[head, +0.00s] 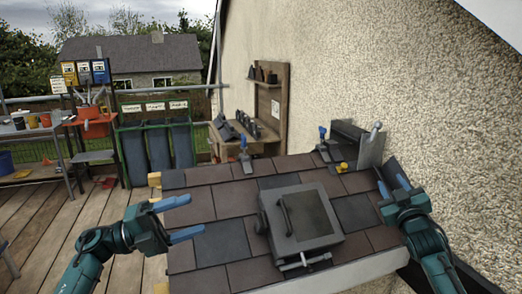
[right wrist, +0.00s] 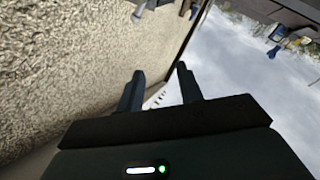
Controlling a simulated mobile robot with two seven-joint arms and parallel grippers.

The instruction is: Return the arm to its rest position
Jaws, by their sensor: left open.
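My left gripper (head: 193,216) is open and empty, with its blue fingers pointing right over the left edge of the tiled roof (head: 235,201). My right gripper (head: 394,186) is at the roof's right edge, close to the rough wall, its blue fingers pointing up and away. In the right wrist view its two dark fingers (right wrist: 158,72) stand apart with nothing between them. A grey box-like roof hatch (head: 303,217) with a handle lies on the tiles between the two grippers.
The pebbled wall (head: 350,70) bounds the right side. A wooden bench (head: 247,140), green rack (head: 155,140) and tool table (head: 30,135) stand behind. The plank deck (head: 55,215) has free room.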

